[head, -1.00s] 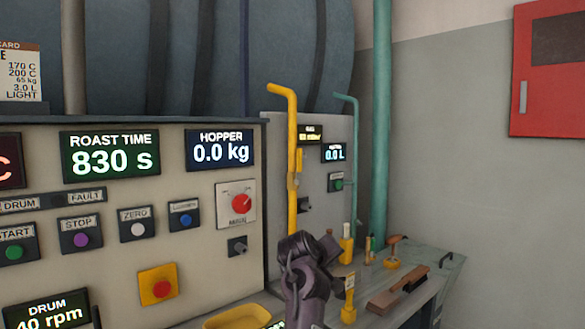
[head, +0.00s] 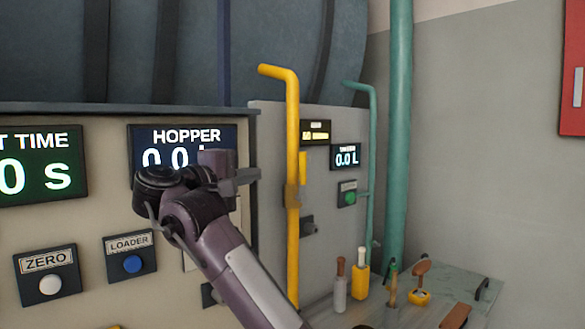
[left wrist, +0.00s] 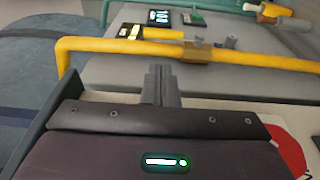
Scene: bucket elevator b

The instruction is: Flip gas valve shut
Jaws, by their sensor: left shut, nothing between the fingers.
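The yellow gas pipe (head: 292,235) runs upright beside the grey panel. The gas valve (head: 302,170) sits partway up it, with its yellow lever lying roughly along the pipe. In the left wrist view the valve (left wrist: 203,52) shows on the yellow pipe (left wrist: 105,44), right of my fingers. My left gripper (head: 256,175) is shut and empty, pointing right toward the pipe at about valve height. In the left wrist view its fingertips (left wrist: 160,70) are close to the pipe; I cannot tell whether they touch it. My right gripper is out of view.
The control panel with the HOPPER display (head: 185,137) stands left and behind my left arm. A teal pipe (head: 398,150) rises to the right. Several handled tools, including a yellow-based one (head: 361,280), stand on the bench (head: 462,268) below.

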